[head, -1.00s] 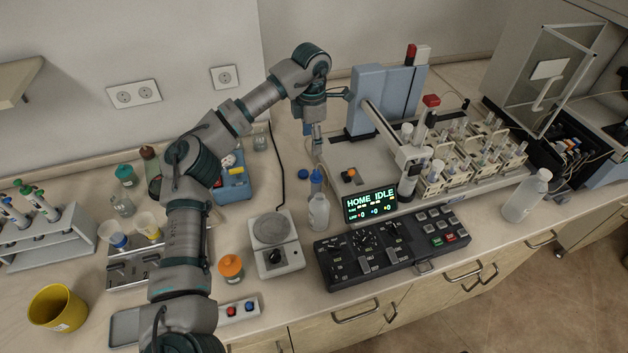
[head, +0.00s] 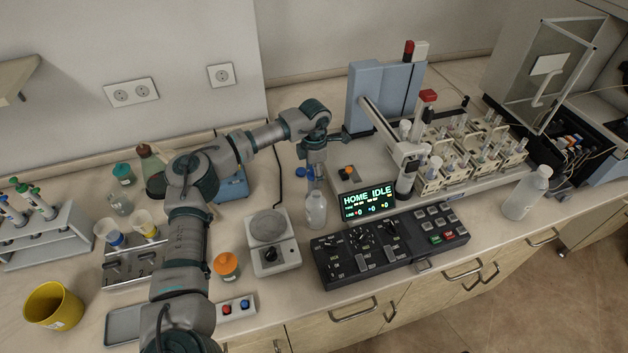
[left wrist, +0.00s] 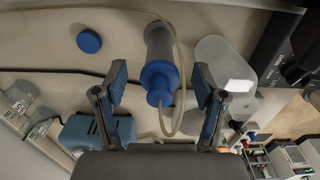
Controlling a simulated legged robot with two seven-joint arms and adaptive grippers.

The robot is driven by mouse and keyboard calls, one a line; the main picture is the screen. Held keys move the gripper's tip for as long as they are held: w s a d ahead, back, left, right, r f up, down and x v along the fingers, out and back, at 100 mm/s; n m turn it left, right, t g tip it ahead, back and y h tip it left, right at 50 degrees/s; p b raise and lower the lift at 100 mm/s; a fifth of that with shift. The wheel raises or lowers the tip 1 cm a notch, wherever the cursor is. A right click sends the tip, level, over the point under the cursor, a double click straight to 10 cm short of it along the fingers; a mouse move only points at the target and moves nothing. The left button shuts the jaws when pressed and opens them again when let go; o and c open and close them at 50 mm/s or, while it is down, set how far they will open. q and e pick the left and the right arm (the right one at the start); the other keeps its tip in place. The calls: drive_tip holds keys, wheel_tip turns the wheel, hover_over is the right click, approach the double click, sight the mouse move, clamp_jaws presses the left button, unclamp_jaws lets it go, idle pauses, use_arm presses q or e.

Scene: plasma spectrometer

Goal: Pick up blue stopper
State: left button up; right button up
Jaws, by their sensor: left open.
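A blue stopper (left wrist: 160,82) sits on top of a grey cylindrical vessel (left wrist: 160,43), with a thin tube looping beside it in the left wrist view. My left gripper (left wrist: 160,88) is open, with one finger on each side of the blue stopper and a gap to each. In the head view, my left gripper (head: 315,163) points down behind the white bottle (head: 316,209) and largely hides the stopper. My right gripper is out of view.
The translucent bottle (left wrist: 222,75) stands close to the right finger. A blue holder (left wrist: 97,133) is near the left finger. A hotplate (head: 268,226), a display (head: 368,202) and a control panel (head: 390,246) stand in front; the spectrometer's blue tower (head: 383,97) is behind right.

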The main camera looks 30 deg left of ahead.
use_arm(q)
drive_tip(key=shift+f, duration=0.65)
drive_tip(key=shift+a+f, duration=0.1)
drive_tip(key=shift+f, duration=0.05)
drive_tip(key=shift+a, duration=0.1)
drive_tip(key=shift+c, duration=1.2)
drive_tip(key=c, duration=1)
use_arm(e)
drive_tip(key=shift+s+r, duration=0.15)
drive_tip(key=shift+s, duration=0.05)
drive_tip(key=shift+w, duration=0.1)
